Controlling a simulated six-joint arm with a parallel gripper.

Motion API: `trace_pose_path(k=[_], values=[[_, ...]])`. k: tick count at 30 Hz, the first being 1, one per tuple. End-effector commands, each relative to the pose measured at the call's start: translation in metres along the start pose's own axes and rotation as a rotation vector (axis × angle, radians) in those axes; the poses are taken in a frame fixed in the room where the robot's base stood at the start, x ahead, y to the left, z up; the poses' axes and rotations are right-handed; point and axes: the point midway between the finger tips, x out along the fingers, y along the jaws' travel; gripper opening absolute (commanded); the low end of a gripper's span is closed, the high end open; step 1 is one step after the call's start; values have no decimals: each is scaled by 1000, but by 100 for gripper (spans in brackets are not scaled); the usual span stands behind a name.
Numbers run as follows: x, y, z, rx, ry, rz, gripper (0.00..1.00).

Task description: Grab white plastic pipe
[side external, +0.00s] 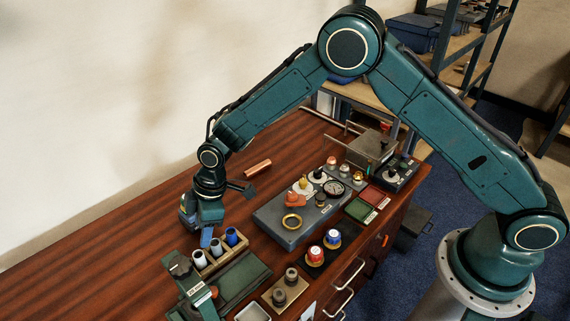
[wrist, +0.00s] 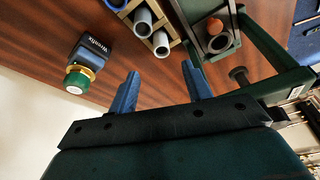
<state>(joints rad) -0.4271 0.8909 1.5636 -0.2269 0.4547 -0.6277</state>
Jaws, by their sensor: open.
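A wooden rack (side external: 222,264) near the front of the table holds upright pipes; it also shows at the top of the wrist view (wrist: 178,36). Two pipes are pale grey-white, one at the front end of the rack (side external: 199,258) and one in the middle (side external: 215,247). They also show in the wrist view, one lower (wrist: 160,43) and one above it (wrist: 142,20). I cannot tell which is plastic. A blue pipe (side external: 231,236) stands at the far end. My gripper (side external: 207,237) is open and empty beside the rack; its blue fingers are wide apart in the wrist view (wrist: 161,82).
A blue valve with a green cap (wrist: 90,62) stands left of my fingers in the wrist view. A green vise (side external: 184,268) is close to the rack. A grey gauge panel (side external: 278,232) and red and blue caps (side external: 315,255) lie right. A copper pipe (side external: 257,169) lies behind.

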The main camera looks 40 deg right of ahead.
Motion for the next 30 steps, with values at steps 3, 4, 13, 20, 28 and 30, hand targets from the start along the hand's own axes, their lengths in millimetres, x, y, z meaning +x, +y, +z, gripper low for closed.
trace_pose_path(k=[3,4,13,20,28,30], values=[[18,0,0,0,-1,-1,49],[22,0,0,0,-1,-1,49],[43,0,0,0,1,1,49],[45,0,0,0,0,1,49],[66,-3,2,0,-2,-1,49],[74,-3,2,0,-1,0,49]])
